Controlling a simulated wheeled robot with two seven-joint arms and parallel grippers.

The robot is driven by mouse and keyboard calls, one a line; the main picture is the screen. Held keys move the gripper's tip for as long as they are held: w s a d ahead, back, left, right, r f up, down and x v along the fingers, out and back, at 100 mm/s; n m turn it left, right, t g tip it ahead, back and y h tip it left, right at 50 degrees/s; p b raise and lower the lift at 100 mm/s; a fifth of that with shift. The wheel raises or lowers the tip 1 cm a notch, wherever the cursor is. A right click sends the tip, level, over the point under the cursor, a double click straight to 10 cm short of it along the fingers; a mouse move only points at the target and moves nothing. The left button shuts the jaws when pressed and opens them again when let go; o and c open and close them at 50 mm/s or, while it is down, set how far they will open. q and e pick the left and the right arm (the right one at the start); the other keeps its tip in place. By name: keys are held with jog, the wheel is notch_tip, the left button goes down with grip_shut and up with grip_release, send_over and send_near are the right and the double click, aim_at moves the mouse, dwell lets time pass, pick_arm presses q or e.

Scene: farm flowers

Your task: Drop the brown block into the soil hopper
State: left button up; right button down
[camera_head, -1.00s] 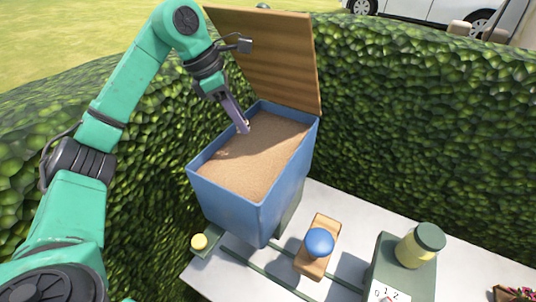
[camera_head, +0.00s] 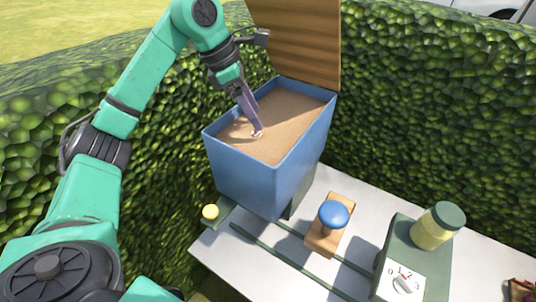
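The soil hopper (camera_head: 245,180) is a blue open-topped box in the middle of the head view, filled with brown soil (camera_head: 285,112). Its wooden lid (camera_head: 300,40) stands open at the back. My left gripper (camera_head: 257,133) points down into the hopper's mouth, with its purple fingers at the soil surface near the middle. The fingers show nearly edge-on, so I cannot tell whether they are open or shut. I cannot make out a separate brown block at the fingertips or on the soil. My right gripper is not in view.
A wooden block with a blue knob (camera_head: 333,213) stands on the pale table (camera_head: 345,185) between dark green rails. A green box with a numbered dial (camera_head: 403,283) and a yellow jar (camera_head: 437,226) are at right. A yellow button (camera_head: 210,212) sits left. Hedges surround the table.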

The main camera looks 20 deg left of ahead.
pick_arm(q)
jog(key=shift+w+f, duration=0.1)
jog(key=shift+w, duration=0.15)
jog(key=shift+a+r, duration=0.15)
jog(key=shift+r, duration=0.1)
jog(key=p+v, duration=0.3)
jog(key=v, duration=1.1)
